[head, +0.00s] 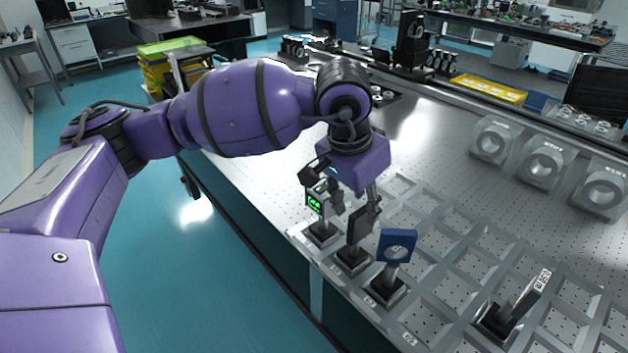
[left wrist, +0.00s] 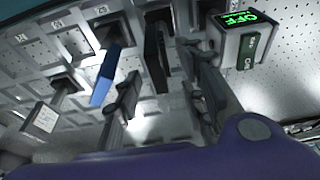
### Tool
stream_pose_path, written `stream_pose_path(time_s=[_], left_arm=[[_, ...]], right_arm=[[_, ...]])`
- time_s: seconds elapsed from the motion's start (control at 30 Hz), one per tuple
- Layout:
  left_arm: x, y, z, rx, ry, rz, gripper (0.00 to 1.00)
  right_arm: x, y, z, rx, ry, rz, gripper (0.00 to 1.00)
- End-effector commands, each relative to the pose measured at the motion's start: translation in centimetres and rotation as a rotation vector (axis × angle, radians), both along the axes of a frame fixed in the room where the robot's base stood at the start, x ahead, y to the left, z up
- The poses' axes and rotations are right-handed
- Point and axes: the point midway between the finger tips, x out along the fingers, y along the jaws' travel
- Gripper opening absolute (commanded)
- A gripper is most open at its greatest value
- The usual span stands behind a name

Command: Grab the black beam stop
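The black beam stop (head: 359,229) is a dark upright plate on a post, in a compartment near the front left of the grey grid rack (head: 459,220). My left gripper (head: 356,203) is just above it, pointing down. In the left wrist view the black plate (left wrist: 155,58) lies between the two fingers of my left gripper (left wrist: 160,72). The fingers are apart, with gaps showing on both sides of the plate. My right gripper is not in view.
A device with a green-lit screen (head: 316,206) stands close on the left, and a blue square mount (head: 397,246) close on the right. A labelled dark plate (head: 528,294) tilts further right. Grey ring-shaped mounts (head: 545,165) stand behind. The table's middle is clear.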

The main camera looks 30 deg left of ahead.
Motion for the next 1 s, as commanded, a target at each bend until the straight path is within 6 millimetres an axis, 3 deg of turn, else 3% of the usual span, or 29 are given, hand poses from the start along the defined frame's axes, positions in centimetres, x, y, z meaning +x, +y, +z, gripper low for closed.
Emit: stream_pose_path(time_s=[0.3, 0.53, 0.83, 1.0], left_arm=[[1.0, -0.5, -3.5, -0.001, 0.004, 0.0, 0.38], [2.0, -0.9, -6.6, -0.002, 0.003, 0.001, 0.38], [2.1, -0.9, -7.1, -0.001, 0.0, 0.0, 0.38], [2.1, -1.0, -7.1, -0.002, 0.001, -0.001, 0.15]], right_arm=[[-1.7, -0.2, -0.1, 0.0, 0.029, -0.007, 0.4], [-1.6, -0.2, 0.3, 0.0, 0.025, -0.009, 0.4], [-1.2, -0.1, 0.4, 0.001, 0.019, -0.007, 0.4], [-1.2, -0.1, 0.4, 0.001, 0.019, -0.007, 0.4]])
